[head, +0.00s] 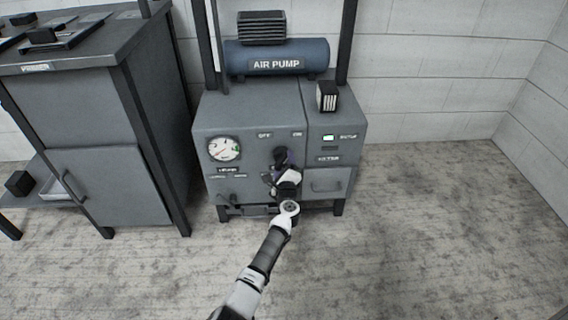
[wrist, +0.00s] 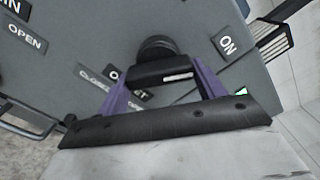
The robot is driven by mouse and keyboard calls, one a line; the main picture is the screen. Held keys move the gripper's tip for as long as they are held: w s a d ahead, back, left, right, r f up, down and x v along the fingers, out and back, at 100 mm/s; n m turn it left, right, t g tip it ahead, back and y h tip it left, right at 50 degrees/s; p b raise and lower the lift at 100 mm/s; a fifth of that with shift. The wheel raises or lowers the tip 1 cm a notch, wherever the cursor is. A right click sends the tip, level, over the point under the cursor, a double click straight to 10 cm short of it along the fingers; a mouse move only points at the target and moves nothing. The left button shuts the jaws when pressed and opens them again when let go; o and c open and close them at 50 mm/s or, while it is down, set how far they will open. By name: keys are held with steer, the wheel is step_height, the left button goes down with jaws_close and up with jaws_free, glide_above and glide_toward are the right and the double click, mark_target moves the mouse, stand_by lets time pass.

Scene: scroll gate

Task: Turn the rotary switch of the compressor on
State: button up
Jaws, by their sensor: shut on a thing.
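The compressor is a grey cabinet (head: 250,115) with a blue tank marked AIR PUMP on top. Its rotary switch, a black knob (head: 280,153), sits on the front panel between the OFF and ON labels. My gripper (head: 284,162) is at the switch, and the wrist partly hides it in the head view. In the wrist view my gripper (wrist: 163,82) has its purple fingers on both sides of the black switch handle (wrist: 163,74), shut on it. A white mark shows on the handle. The ON label (wrist: 227,45) is up and right of it; another label is partly hidden behind the left finger.
A pressure gauge (head: 224,149) is on the panel's left, with small labelled controls below. A small lit display (head: 328,137) and a drawer (head: 327,183) are on the right. A darker grey cabinet (head: 95,130) stands at the left. The floor at right is clear.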

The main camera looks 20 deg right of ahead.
steer(key=shift+m, duration=0.4)
steer(key=o, duration=1)
